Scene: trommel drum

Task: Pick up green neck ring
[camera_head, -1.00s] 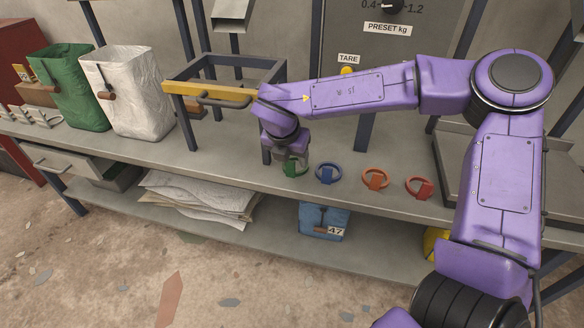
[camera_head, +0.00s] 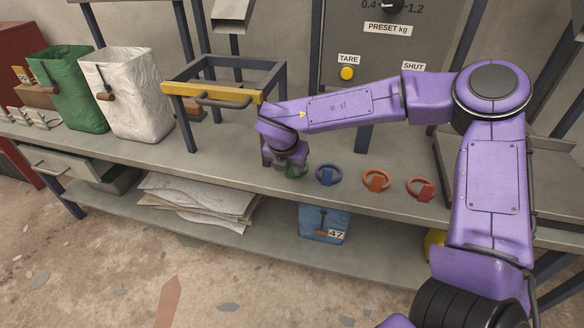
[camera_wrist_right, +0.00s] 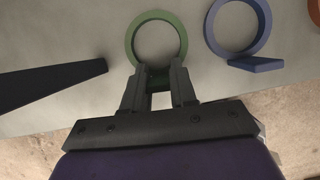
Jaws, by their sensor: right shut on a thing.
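The green neck ring (camera_head: 297,171) is on the bench near its front edge, mostly hidden in the head view by my right gripper (camera_head: 285,165). In the right wrist view the green ring (camera_wrist_right: 156,39) shows as a round hoop with a tab at its near side. My right gripper (camera_wrist_right: 158,80) has its two fingers on either side of that tab, shut on it. I cannot tell whether the ring is lifted off the bench. My left gripper is not in view.
A blue ring (camera_head: 327,176), an orange ring (camera_head: 376,180) and a red-orange ring (camera_head: 421,189) lie in a row to the right. A frame with a yellow bar (camera_head: 212,91) stands behind. Green (camera_head: 72,95) and white (camera_head: 132,100) bags stand at left.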

